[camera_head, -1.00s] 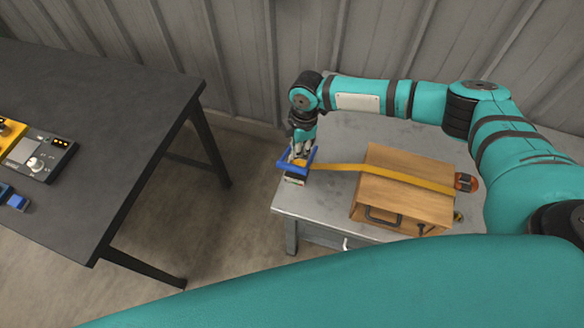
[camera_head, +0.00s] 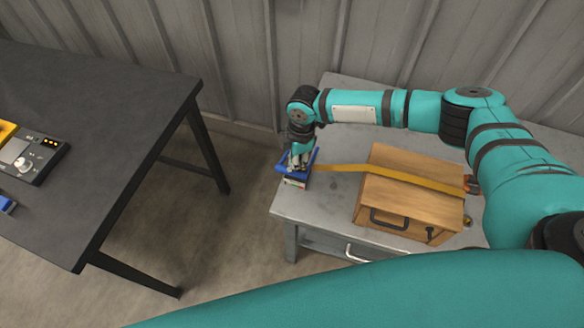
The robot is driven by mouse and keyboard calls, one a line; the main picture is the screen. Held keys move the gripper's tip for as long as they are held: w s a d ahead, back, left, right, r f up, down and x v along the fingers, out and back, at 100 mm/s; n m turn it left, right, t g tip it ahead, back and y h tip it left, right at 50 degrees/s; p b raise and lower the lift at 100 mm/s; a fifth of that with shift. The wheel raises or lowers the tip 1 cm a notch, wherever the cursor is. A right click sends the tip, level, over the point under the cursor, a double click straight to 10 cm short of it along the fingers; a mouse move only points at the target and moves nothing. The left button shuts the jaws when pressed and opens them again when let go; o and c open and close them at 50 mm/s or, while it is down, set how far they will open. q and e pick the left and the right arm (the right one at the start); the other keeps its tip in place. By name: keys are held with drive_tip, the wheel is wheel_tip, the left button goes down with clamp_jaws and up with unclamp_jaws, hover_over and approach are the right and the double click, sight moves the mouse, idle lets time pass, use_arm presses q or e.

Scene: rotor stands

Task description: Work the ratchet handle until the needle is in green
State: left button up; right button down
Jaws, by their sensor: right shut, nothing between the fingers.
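A yellow strap (camera_head: 341,168) runs from the ratchet over a wooden case (camera_head: 408,204) on the grey workbench. The ratchet sits at the bench's left edge, with a blue handle (camera_head: 282,168). My right gripper (camera_head: 298,166) is shut with nothing between its fingers, at the blue handle and pointing down. It partly hides the handle, and I cannot tell whether it touches it. A small pale-faced part (camera_head: 294,183) shows below the handle. No needle or green zone can be made out. My left gripper is out of view.
An orange and dark fitting (camera_head: 472,184) is at the strap's right end. A dark table (camera_head: 120,130) stands at left, with a control box (camera_head: 38,158) on it. Open floor lies between the table and the bench. A corrugated wall is behind.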

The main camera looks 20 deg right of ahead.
wheel_tip(320, 180, down, 4)
drive_tip(key=shift+f+b, duration=0.15)
drive_tip(key=shift+b, duration=1)
drive_tip(key=d, duration=0.1)
drive_tip(key=d+r+p, duration=0.1)
drive_tip(key=d, duration=0.1)
drive_tip(key=shift+w, duration=0.1)
drive_tip(key=shift+r, duration=0.15)
wheel_tip(320, 180, up, 12)
drive_tip(key=d, duration=0.1)
drive_tip(key=shift+d, duration=0.2)
